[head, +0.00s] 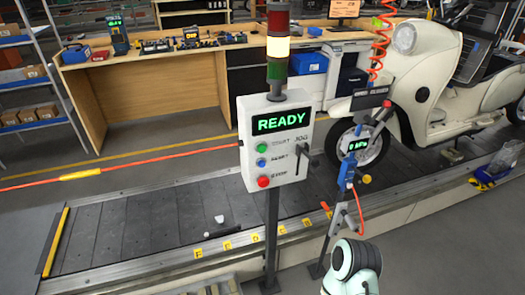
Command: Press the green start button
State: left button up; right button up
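The green start button (262,148) is the top one in a column of three on a white control box (285,195). A blue reset button (261,162) and a red stop button (263,182) sit below it. The box display (281,121) reads READY in green. The box stands on a dark post (272,235) in the middle of the head view, facing me. Nothing covers the green button. A rounded white and dark link of my arm shows at the bottom right, clear of the box. Neither gripper is in view.
A jog lever (300,158) is on the box's right side. A stack light (278,45) above it glows yellow. A blue pressure-gauge stand (346,175) is close on the right. Behind are the slat conveyor (130,225), a cream scooter (440,75) and a workbench (150,85).

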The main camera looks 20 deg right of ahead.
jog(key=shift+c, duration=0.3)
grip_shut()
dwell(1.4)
